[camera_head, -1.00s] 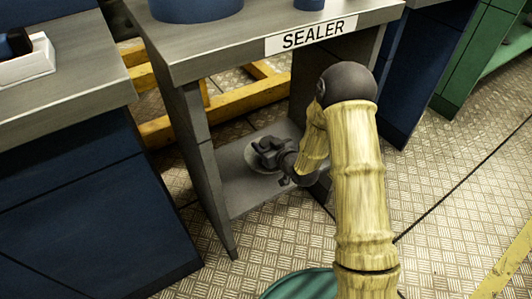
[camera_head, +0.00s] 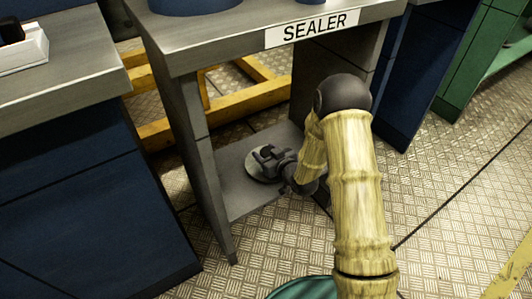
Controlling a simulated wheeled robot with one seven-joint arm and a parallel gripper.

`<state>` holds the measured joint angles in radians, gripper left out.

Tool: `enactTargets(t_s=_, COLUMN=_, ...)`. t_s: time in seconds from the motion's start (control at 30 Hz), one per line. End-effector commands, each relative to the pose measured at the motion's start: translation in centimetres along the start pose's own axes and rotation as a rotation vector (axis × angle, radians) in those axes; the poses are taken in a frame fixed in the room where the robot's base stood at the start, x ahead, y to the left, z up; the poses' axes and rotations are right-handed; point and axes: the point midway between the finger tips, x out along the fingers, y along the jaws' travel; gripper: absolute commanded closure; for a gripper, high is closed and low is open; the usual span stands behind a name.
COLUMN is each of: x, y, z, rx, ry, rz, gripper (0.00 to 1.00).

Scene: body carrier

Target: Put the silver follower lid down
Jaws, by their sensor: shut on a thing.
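The silver follower lid (camera_head: 255,171) is a pale round disc at the lower shelf (camera_head: 235,200) of the bench labelled SEALER. My gripper (camera_head: 264,158) is shut on the lid from above, and its dark fingers cover the lid's middle and right side. The lid looks roughly level and very low over the shelf. I cannot tell whether it touches the shelf.
The SEALER bench top (camera_head: 215,55) overhangs the shelf, with side panels left and right. A blue cabinet (camera_head: 90,220) stands at the left. Yellow rails (camera_head: 230,100) lie behind. A green round rim (camera_head: 303,288) shows at the bottom. The shelf's front is bare.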

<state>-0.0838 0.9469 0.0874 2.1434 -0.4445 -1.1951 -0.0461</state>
Motion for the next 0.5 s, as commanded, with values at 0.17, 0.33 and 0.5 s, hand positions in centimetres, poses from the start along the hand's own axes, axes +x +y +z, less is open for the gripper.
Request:
enactTargets(t_s=0.17, x=0.24, y=-0.16, z=0.83, rx=0.003, ry=-0.003, rz=-0.003, gripper=0.80)
enactTargets(t_s=0.33, x=0.27, y=-0.19, z=1.14, rx=0.004, ry=-0.008, rz=-0.003, gripper=0.41)
enactTargets(t_s=0.5, x=0.31, y=-0.25, z=1.22, rx=0.003, ry=-0.009, rz=-0.004, gripper=0.27)
